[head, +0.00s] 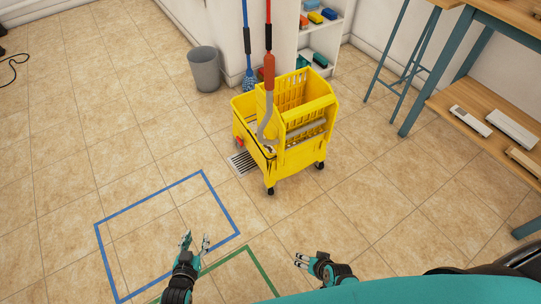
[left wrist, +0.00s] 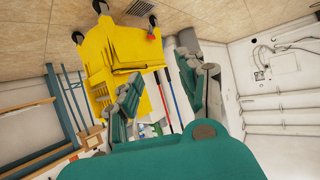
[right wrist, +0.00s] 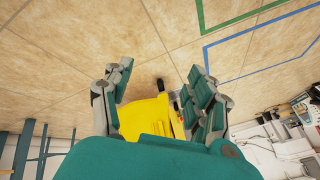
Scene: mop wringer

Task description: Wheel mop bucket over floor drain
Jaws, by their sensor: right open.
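The yellow mop bucket (head: 257,162) with its wringer (head: 304,100) and red-gripped lever (head: 268,75) stands upright on casters on the tiled floor. The floor drain (head: 243,163) is a dark grate at the bucket's left side, partly hidden by it. The left wrist view shows the bucket (left wrist: 95,50) upside down, with the drain (left wrist: 140,8) beside it. My left gripper (head: 195,242) is open and empty, in front of the bucket and apart from it. My right gripper (head: 299,262) is open and empty, low and to the right, also apart from the bucket (right wrist: 145,118).
A blue taped outline (head: 150,207) and a green one (head: 249,247) mark the floor in front. A grey bin (head: 205,70), a shelf (head: 322,45) and mops stand behind. A workbench (head: 480,90) and stool (head: 405,60) are at right.

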